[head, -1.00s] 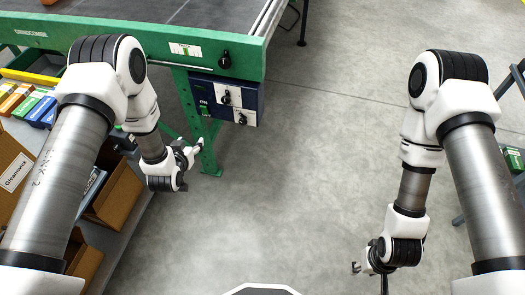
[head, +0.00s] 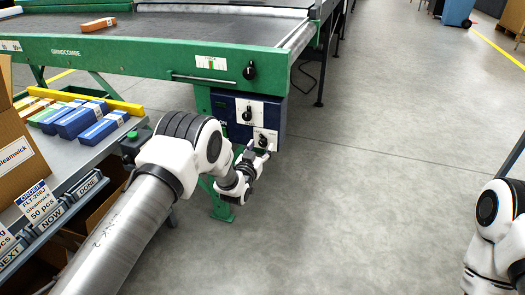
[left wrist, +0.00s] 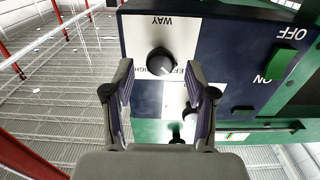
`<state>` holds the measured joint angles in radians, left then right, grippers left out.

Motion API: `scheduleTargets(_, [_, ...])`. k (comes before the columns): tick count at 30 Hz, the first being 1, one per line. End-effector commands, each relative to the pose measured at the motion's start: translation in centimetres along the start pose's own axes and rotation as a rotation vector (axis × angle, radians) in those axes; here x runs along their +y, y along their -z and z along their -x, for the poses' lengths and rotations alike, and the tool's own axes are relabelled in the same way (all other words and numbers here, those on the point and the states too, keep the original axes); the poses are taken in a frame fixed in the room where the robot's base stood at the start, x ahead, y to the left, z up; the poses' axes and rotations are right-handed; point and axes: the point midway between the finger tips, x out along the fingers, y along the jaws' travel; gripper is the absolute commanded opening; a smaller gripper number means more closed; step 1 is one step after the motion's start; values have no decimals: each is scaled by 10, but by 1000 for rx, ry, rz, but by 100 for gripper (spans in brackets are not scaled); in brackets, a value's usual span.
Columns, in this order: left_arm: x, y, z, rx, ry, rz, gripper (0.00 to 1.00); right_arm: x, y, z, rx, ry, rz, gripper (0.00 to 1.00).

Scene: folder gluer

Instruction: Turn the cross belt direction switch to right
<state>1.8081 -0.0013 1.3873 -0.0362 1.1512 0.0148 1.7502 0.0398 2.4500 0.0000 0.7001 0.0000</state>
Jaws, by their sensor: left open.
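The direction switch is a round black knob (head: 263,141) on the lower white plate of a dark blue control box (head: 225,104). In the left wrist view, which sees the box upside down, the knob (left wrist: 160,61) sits on a white plate marked WAY, with partly hidden LEFT and RIGHT lettering beside it. My left gripper (head: 261,149) is at the lower plate, in front of the knob. Its fingers (left wrist: 160,82) are open, and the knob shows between their tips with no clear contact. The knob's exact setting is hard to read. My right gripper is out of view.
A second black knob (head: 247,115) is on the upper white plate. A green ON/OFF switch (left wrist: 282,63) is beside it. The green conveyor frame (head: 150,60) is above the box. A bench with boxes (head: 75,121) is at left. Open floor (head: 380,170) lies to the right.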

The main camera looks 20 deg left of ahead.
Motion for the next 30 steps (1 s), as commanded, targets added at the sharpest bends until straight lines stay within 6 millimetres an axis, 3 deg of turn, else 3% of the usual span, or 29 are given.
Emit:
scheduleTargets(4, [0,-1,-17,1,0,0,56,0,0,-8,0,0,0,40])
scheduleTargets(11, [0,0,-20,-1,0,0,56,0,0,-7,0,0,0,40])
scheduleTargets(12, [0,0,-20,-1,0,0,49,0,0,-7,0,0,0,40])
scheduleTargets(16, [0,0,-20,-1,0,0,3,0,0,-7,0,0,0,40])
scheduleTargets(17, [0,0,-20,-1,0,0,0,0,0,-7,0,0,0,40])
scheduleTargets(30, [0,0,-20,0,0,-52,0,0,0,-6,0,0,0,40])
